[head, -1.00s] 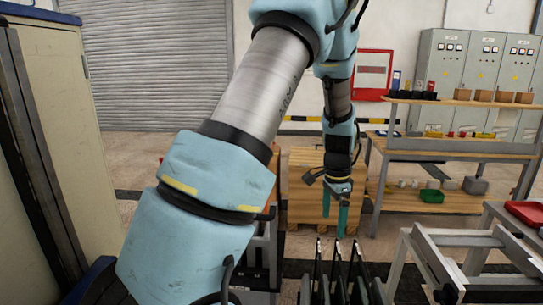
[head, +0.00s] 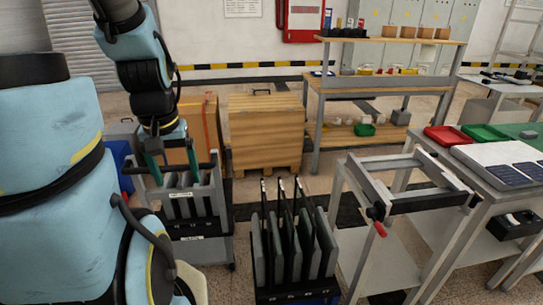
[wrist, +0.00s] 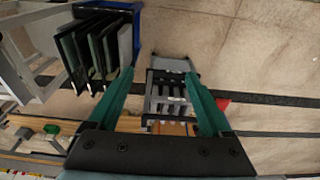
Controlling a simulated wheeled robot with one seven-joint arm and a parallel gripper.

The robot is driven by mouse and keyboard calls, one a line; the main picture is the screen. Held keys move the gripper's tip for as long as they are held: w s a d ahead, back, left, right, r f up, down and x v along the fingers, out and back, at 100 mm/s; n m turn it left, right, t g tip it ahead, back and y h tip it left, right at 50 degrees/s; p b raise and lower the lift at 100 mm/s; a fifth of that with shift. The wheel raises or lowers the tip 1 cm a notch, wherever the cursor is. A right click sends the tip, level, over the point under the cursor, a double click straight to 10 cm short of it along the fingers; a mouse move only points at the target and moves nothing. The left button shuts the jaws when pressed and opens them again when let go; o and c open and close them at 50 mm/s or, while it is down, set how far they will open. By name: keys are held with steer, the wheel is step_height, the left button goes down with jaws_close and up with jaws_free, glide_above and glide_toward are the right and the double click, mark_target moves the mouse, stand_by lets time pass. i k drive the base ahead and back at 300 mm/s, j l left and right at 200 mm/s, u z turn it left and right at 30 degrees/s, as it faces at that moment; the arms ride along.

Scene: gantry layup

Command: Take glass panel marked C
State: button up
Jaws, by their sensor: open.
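Several upright dark panels (head: 301,240) stand side by side in a floor rack at the lower middle of the head view. They also show at the upper left of the wrist view (wrist: 88,50). Small marks sit on their tall posts, but I cannot read a C on any of them. My gripper (head: 172,158) points down over a grey slotted cart, left of the panel rack in the head view. Its two green fingers are spread in the wrist view (wrist: 158,78), with nothing between them. The fingers are apart from the panels.
The grey slotted cart (head: 190,208) stands below my gripper. A metal frame table (head: 385,255) with a red-handled clamp stands right of the rack. A wooden crate (head: 262,135) and a shelf bench (head: 385,87) are behind. A worktable with red and green trays (head: 448,135) is at right.

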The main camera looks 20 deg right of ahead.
mark_target(304, 225)
steer(key=l+u, duration=0.15)
steer(key=u, duration=0.2)
steer(key=l+u, duration=0.1)
steer(key=u, duration=0.25)
steer(key=k+l+u, duration=0.15)
steer(key=l, duration=0.3)
steer(key=k+l+u, duration=0.35)
steer(key=k+l, duration=0.2)
steer(key=l, duration=0.2)
steer(key=k+l, duration=0.25)
steer(key=l, duration=0.1)
